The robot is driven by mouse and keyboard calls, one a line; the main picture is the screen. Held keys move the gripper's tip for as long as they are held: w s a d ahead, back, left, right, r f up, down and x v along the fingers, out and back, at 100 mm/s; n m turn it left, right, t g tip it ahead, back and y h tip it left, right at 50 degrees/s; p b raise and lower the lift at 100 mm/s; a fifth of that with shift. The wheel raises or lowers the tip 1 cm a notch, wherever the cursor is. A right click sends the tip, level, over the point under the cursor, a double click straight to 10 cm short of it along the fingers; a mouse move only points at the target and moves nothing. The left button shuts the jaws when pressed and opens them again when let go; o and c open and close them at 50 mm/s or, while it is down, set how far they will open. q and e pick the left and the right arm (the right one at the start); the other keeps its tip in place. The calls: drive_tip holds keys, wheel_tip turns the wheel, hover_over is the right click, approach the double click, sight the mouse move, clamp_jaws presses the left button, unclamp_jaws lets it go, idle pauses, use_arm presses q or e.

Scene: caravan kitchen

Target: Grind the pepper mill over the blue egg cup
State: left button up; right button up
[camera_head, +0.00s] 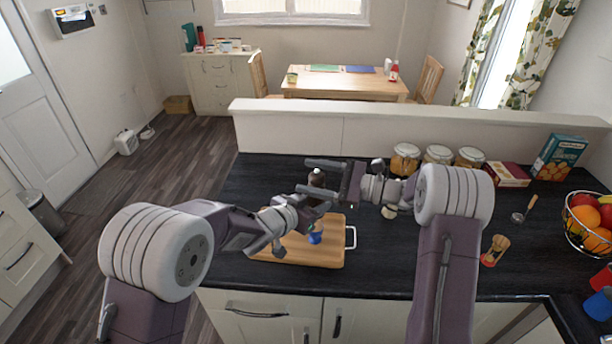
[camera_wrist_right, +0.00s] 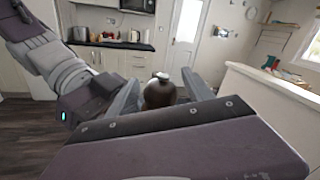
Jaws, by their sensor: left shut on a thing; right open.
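The dark pepper mill (camera_head: 316,178) stands roughly upright above the wooden board, its lower part hidden by my left gripper. My left gripper (camera_head: 318,206) is shut on the mill's body. My right gripper (camera_head: 303,176) is open, with its fingers on either side of the mill's top. The right wrist view shows the brown rounded mill top (camera_wrist_right: 160,94) with a small pale knob, between the open right fingers (camera_wrist_right: 160,84); contact cannot be told. The blue egg cup (camera_head: 315,236) is on the board, below the mill and my left gripper.
The wooden board (camera_head: 330,254) with a metal handle lies on the dark counter. A raised ledge (camera_head: 400,112) runs behind. The counter left of the board is clear.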

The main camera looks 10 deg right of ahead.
drive_tip(key=shift+x, duration=0.75)
clamp_jaws()
drive_tip(key=shift+w+t+h, duration=0.1)
drive_tip(key=shift+t+h, duration=0.2)
drive_tip(key=shift+t, duration=0.1)
drive_tip(key=shift+w+d+m+t+h, duration=0.15)
drive_tip(key=shift+m+t+h, duration=0.85)
drive_tip(key=shift+m+h, duration=0.05)
drive_tip(key=shift+w+d+m+t+h, duration=0.15)
drive_tip(key=shift+m+t+h, duration=0.85)
drive_tip(key=shift+w+d+m+t+h, duration=0.15)
drive_tip(key=shift+w+m+t+h, duration=0.05)
drive_tip(key=shift+m+t+h, duration=0.85)
